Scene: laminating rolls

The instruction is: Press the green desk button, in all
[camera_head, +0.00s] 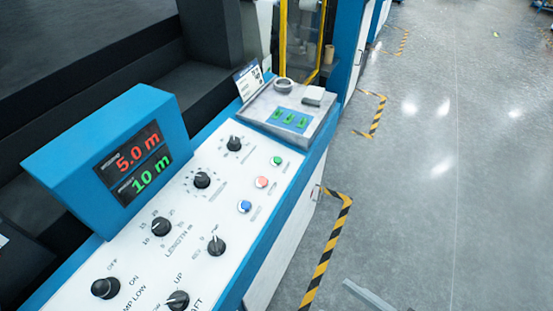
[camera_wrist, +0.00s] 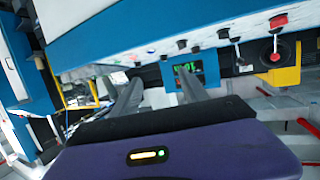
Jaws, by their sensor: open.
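The green desk button (camera_head: 276,160) is a small round button on the white sloped control panel (camera_head: 214,177). It is the farthest of a row of three, beyond a pinkish-red button (camera_head: 261,182) and a blue button (camera_head: 244,206). In the wrist view, my gripper (camera_wrist: 160,84) is open, with two dark fingers apart and nothing seen between them. The panel's edge (camera_wrist: 200,38) runs across the top of that view, beyond the fingers. The green button cannot be made out there. My gripper is not clearly seen in the head view, and no contact with the button shows.
Black knobs (camera_head: 202,180) and a blue display box (camera_head: 95,150) reading 5.0 m and 10 m stand on the panel. A grey tray (camera_head: 318,118) with green labels lies at its far end. Open grey floor (camera_head: 420,180) with yellow-black floor markings (camera_head: 328,250) lies right.

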